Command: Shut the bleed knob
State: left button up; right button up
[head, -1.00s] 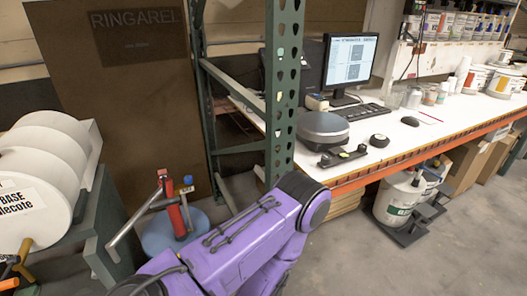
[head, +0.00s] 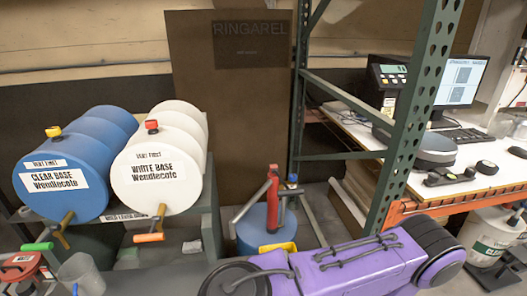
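No part is labelled as a bleed knob, so I cannot tell which one it is. A blue drum (head: 85,150) marked CLEAR BASE lies on its side, with a yellow knob (head: 53,132) at its upper front. A white drum (head: 190,130) marked WHITE BASE lies beside it, with a red knob (head: 152,126). Both labels read VENT FIRST. A red hand pump (head: 272,198) stands on a round blue container (head: 255,232), with a small blue-topped part (head: 292,180) beside it. My purple arm crosses the lower right. Neither gripper shows.
Taps with a green handle (head: 38,247) and an orange handle (head: 149,238) hang below the drums. A clear beaker (head: 80,273) stands at lower left. A green rack post (head: 405,120) and a workbench (head: 380,130) with a monitor (head: 463,80) are at right.

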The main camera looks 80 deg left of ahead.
aim_at(292, 178)
jog(key=k, duration=0.45)
jog(key=u, duration=0.75)
